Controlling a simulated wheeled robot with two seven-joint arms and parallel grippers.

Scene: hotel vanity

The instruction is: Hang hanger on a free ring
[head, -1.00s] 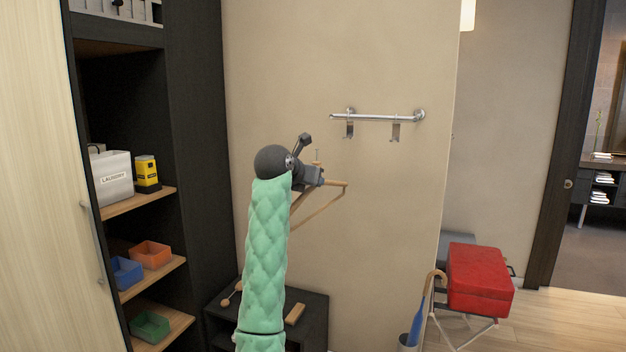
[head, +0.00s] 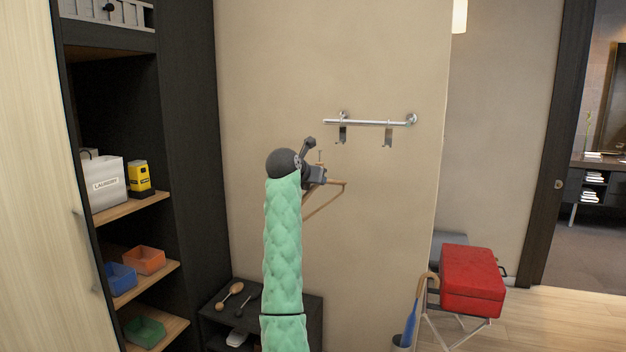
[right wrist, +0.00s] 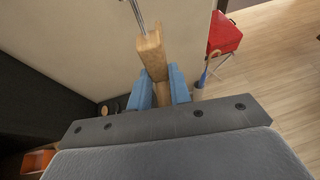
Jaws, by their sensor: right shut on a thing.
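A wooden hanger (head: 330,198) is held by my right gripper (head: 318,174) in front of the beige wall. In the right wrist view its wood (right wrist: 152,55) sits between the blue fingers of the gripper (right wrist: 163,92), with a thin metal hook (right wrist: 136,14) at the top edge. A chrome rail (head: 370,121) is on the wall, above and to the right of the hanger and apart from it. Two small metal holders hang from it, a left one (head: 342,134) and a right one (head: 388,136); both look empty. My left gripper is not in view.
A dark shelf unit with a laundry box (head: 106,182) and small bins stands at the left. A low dark cabinet (head: 310,318) is below. A red case (head: 472,280) on a folding stand and an umbrella (head: 410,322) are at the right. The wall around the rail is clear.

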